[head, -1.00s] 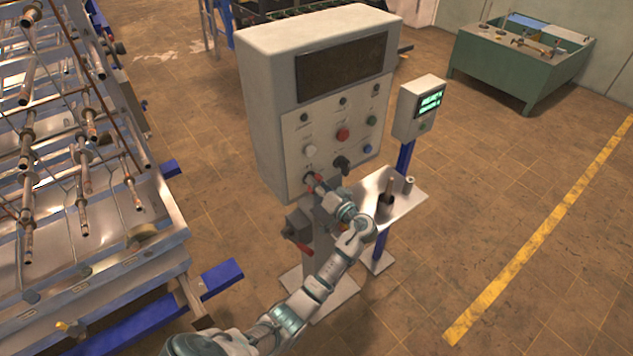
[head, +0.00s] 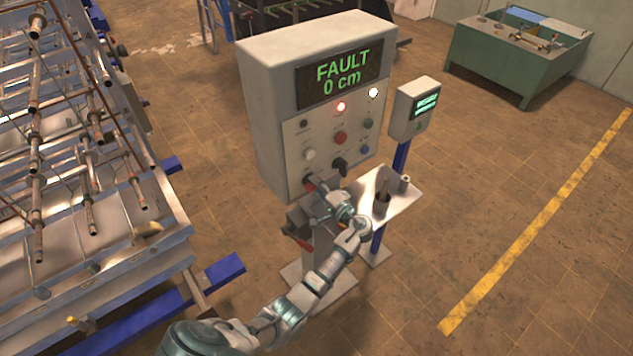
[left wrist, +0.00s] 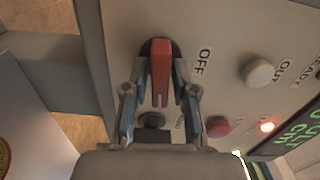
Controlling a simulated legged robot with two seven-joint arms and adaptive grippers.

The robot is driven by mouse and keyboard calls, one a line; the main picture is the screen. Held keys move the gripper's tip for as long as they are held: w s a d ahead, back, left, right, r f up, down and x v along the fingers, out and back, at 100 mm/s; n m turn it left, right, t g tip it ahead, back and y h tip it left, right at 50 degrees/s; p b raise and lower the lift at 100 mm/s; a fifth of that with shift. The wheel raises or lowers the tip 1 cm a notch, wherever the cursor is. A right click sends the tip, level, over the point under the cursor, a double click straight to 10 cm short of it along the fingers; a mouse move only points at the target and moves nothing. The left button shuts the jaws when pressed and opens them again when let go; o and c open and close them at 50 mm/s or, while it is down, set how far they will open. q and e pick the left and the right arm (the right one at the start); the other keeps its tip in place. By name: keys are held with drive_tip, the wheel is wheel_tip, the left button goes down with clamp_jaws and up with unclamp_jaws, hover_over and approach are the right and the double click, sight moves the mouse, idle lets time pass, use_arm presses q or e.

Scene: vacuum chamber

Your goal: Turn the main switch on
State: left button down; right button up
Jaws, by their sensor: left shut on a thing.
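The main switch is a red handle (left wrist: 160,62) on the grey control cabinet (head: 262,110). In the left wrist view an OFF label (left wrist: 203,61) is beside it. My left gripper (left wrist: 160,84) has its two fingers on either side of the handle and is shut on it. The cabinet's display (head: 341,78) reads FAULT 0 cm in green. A red lamp (head: 341,106) and a white lamp (head: 373,93) are lit. My right gripper is not in view.
A black knob (head: 339,164) and a red button (head: 340,138) are close to the gripper. A small metal shelf (head: 398,198) and a small display box (head: 417,108) stand to the right. A metal rack (head: 100,240) is at left.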

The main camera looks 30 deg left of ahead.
use_arm(q)
drive_tip(key=shift+w+r+m, duration=0.1)
drive_tip(key=shift+r+m, duration=0.05)
drive_tip(key=shift+m, duration=0.35)
drive_tip(key=c, duration=1.1)
unclamp_jaws()
drive_tip(key=shift+w+f, duration=0.15)
drive_tip(key=shift+f, duration=0.1)
drive_tip(key=v, duration=1.2)
drive_tip(key=shift+f, duration=0.1)
